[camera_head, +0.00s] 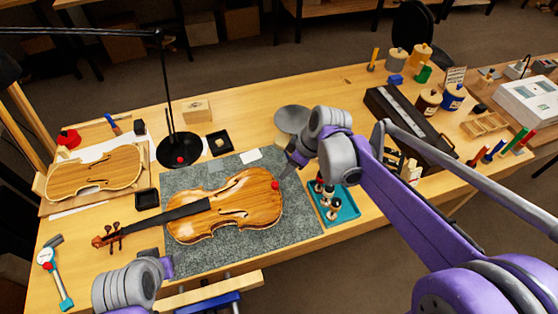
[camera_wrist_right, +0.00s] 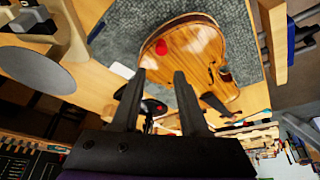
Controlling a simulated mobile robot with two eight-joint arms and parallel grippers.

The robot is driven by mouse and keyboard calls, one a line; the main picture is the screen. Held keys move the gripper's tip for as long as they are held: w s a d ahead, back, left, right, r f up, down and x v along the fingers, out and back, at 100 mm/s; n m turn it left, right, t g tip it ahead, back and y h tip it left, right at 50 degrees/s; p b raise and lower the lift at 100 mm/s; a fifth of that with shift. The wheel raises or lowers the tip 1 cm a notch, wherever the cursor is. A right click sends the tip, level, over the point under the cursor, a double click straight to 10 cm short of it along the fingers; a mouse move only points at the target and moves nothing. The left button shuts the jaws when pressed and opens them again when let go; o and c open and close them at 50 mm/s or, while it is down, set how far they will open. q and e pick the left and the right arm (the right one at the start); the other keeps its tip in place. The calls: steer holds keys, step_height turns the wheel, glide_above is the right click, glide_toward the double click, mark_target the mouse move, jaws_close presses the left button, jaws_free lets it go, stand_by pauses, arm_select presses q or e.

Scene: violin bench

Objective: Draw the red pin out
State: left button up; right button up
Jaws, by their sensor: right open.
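The violin (camera_head: 225,212) lies on its back on the grey mat (camera_head: 305,228), its neck pointing left. A red pin head (camera_head: 275,184) sits at the violin's right end; it also shows in the right wrist view (camera_wrist_right: 161,46), at the edge of the violin body. My right gripper (camera_head: 287,170) is just above and right of the pin in the head view. In the wrist view its two fingers (camera_wrist_right: 157,80) are apart with nothing between them, and the red pin lies beyond the tips. My left gripper (camera_head: 167,266) is low at the left, near the mat's front edge; its fingers cannot be made out.
A teal tray (camera_head: 348,212) with small parts stands right of the mat, beside my right arm. A black lamp base (camera_head: 166,150) and a small black box (camera_head: 219,142) stand behind the mat. A second violin body (camera_head: 95,172) lies at the left. The mat's right front is bare.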

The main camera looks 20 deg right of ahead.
mark_target(275, 184)
steer(key=b+x, duration=0.1)
steer(key=x, duration=0.9)
steer(key=shift+s+f, duration=0.15)
steer(key=shift+f, duration=0.15)
jaws_close()
stand_by(0.4)
